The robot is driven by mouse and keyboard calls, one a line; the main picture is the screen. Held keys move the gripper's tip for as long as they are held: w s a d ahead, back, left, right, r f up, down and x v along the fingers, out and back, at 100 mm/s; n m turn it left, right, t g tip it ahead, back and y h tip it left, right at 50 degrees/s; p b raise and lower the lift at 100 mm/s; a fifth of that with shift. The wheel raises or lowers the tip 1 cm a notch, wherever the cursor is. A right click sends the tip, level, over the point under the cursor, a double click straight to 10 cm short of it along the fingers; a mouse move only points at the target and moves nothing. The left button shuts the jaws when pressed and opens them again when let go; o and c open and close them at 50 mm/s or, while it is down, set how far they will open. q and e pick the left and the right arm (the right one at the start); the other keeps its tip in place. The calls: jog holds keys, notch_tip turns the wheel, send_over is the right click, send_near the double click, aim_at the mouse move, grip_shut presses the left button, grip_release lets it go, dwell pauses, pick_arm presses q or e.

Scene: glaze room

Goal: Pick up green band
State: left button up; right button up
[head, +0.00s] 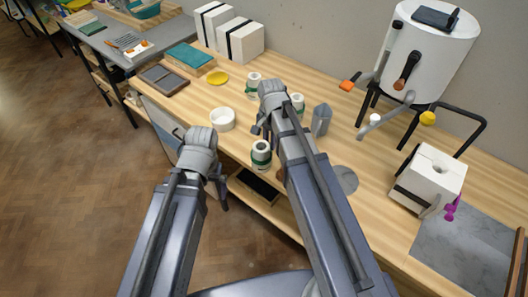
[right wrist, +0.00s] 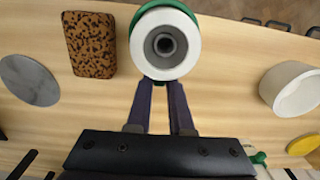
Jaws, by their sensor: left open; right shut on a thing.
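A white jar with a green band (head: 261,158) is near the front edge of the wooden table in the head view. In the right wrist view the jar (right wrist: 165,42) is seen end-on, with a green rim and a dark round centre. My right gripper (right wrist: 164,88) is shut on it. In the head view the right gripper (head: 262,133) is partly hidden by its own arm. I cannot tell whether the jar touches the table. My left gripper (head: 222,192) is open and empty, out in front of the table edge. Two similar jars (head: 254,84) (head: 297,101) stand farther back.
A white bowl (head: 222,120) is left of the held jar, with a yellow disc (head: 217,78) behind. A speckled brown block (right wrist: 90,44) and grey disc (right wrist: 29,80) lie on its other side. A grey faceted piece (head: 321,120) and white box (head: 430,178) are to the right.

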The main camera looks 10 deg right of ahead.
jog(key=shift+r, duration=0.1)
grip_shut()
pick_arm(q)
notch_tip(320, 180, up, 10)
jog(key=p, duration=1)
pick_arm(e)
notch_tip(320, 180, up, 10)
pick_arm(q)
jog(key=shift+c, duration=0.2)
